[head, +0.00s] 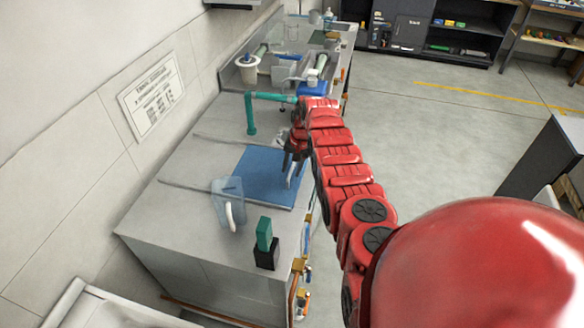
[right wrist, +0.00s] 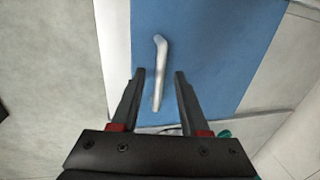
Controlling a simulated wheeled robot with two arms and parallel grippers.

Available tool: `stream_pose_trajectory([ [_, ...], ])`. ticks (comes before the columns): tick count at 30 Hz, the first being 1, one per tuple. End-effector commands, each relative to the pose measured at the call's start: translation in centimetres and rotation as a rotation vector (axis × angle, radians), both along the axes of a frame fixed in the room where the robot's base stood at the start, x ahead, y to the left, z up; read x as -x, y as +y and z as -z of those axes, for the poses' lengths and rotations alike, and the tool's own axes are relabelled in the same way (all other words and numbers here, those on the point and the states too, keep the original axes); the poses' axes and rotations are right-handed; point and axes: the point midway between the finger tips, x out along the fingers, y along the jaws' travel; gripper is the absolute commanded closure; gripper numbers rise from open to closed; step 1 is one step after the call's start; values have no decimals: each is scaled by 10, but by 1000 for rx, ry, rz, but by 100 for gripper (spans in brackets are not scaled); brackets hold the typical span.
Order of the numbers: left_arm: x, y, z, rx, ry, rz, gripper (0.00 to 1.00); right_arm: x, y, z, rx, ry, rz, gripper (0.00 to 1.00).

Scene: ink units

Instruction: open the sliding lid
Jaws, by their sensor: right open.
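The sliding lid is a flat blue panel (head: 258,180) set in the top of the grey counter. It fills much of the right wrist view (right wrist: 210,40), with a pale bar handle (right wrist: 160,60) on it. My right gripper (head: 292,166) is above the lid's right part in the head view. In the right wrist view its two dark fingers (right wrist: 158,74) are apart, and the handle shows in the gap between them. Neither finger is seen to press on the handle; the height between them is hard to tell. My left gripper is out of view.
A clear bluish jug (head: 227,203) and a green block on a black base (head: 265,246) stand nearer on the counter (head: 180,225). A teal pipe-like arm (head: 250,115) stands beyond the lid. Open floor lies to the right.

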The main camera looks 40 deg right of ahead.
Motion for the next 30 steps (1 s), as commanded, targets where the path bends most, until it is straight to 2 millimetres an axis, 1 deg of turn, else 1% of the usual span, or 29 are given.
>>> stream_pose_trajectory([
  [1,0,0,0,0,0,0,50,0,0,0,0,0,0,61],
  [5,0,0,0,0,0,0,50,0,0,0,0,0,0,84],
  [6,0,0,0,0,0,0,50,0,0,0,0,0,0,91],
  [7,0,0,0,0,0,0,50,0,0,0,0,0,0,97],
  [8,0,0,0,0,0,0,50,0,0,0,0,0,0,100],
  [30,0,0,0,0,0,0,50,0,0,0,0,0,0,100],
])
